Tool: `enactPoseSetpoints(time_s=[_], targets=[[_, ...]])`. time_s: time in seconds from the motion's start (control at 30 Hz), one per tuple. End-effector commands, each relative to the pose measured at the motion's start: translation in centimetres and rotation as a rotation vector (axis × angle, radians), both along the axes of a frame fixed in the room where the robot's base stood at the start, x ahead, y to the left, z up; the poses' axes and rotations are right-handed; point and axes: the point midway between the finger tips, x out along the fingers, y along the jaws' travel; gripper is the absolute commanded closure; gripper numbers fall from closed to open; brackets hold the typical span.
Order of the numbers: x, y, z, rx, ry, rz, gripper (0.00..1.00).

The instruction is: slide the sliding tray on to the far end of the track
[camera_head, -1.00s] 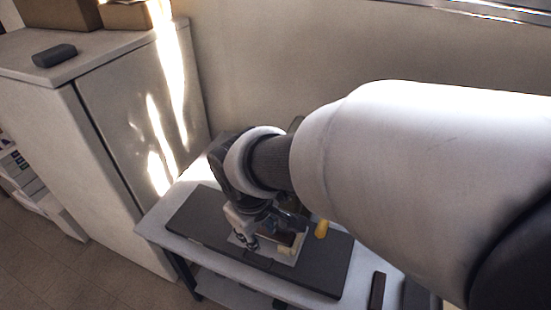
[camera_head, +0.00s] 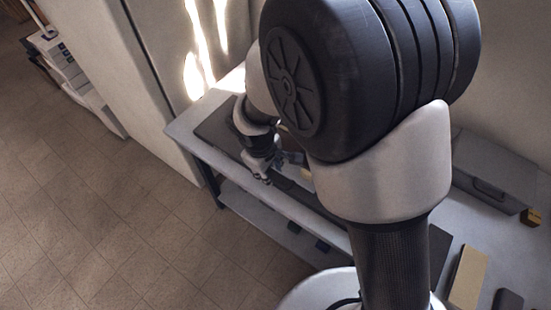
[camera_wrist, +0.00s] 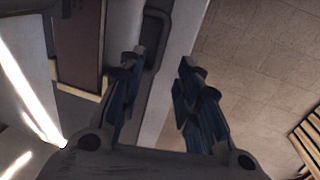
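My gripper (camera_head: 262,176) is low at the front edge of the table, beside the dark track board (camera_head: 217,127). In the wrist view my gripper (camera_wrist: 160,62) has its two fingers apart. A dark bent bar (camera_wrist: 156,34), like a handle, shows beyond and between the fingertips; I cannot tell whether they touch it. A brown panel with a pale rim (camera_wrist: 78,45), probably part of the sliding tray, lies left of the fingers. In the head view a small pale patch (camera_head: 305,174), perhaps the tray, shows beside my arm, which hides most of it.
The table's pale edge (camera_head: 190,140) borders open tiled floor (camera_head: 130,220). A tall cabinet (camera_head: 165,90) stands at its far left end. A grey box (camera_head: 495,172), a small yellow block (camera_head: 530,217) and a tan block (camera_head: 468,277) lie on the right.

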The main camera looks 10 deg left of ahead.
Motion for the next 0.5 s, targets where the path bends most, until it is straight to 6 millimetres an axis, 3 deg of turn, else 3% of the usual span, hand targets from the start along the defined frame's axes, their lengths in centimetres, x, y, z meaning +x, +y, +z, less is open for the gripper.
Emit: enactPoseSetpoints(time_s=[0.03, 0.2, 0.5], targets=[[0.1, -0.1, -1.5, -0.001, 0.003, 0.0, 0.69], [0.7, -0.3, -4.6, 0.0, 0.001, -0.001, 0.69], [1.2, -0.5, -6.9, 0.0, 0.0, -0.002, 0.69]])
